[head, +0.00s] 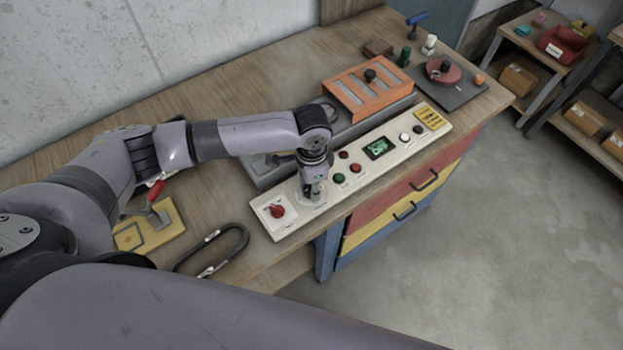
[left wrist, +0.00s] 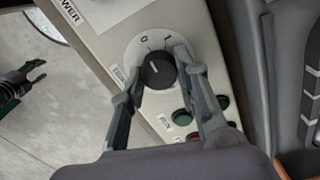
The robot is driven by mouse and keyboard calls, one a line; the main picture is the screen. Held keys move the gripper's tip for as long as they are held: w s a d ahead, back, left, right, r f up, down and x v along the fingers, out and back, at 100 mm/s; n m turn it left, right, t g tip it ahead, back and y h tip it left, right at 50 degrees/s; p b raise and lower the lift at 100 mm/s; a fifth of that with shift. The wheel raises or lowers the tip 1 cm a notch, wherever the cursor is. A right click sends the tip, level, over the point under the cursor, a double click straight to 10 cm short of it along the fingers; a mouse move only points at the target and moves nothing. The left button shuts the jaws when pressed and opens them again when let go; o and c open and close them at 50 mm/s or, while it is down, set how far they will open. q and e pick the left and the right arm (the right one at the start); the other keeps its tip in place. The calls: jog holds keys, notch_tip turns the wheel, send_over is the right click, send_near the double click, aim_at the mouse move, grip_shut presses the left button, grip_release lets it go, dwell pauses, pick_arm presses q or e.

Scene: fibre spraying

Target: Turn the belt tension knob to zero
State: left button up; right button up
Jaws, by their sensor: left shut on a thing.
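The knob (left wrist: 158,70) is black and round, on a white dial (left wrist: 133,50) marked 0 and 1 in the left wrist view. Its pointer mark is too small to read surely. My left gripper (left wrist: 156,72) is shut on the knob, one finger on each side. In the head view the left gripper (head: 313,190) points down onto the cream control panel (head: 355,168) and largely hides the knob. A dark gripper, my right one (left wrist: 38,72), shows over the floor at the left of the wrist view with its fingers apart, holding nothing visible.
A red power switch (head: 277,211) sits left of the left gripper. Red and green buttons (head: 340,178) and a small display (head: 380,148) lie to its right. An orange slotted box (head: 368,88) stands behind the panel. A black belt loop (head: 215,250) lies on the bench.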

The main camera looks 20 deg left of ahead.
dwell(0.4)
pick_arm(q)
jog(key=o, duration=1.2)
jog(key=shift+c, duration=0.2)
jog(key=shift+r, duration=0.15)
notch_tip(320, 180, up, 12)
jog(key=shift+f, duration=0.2)
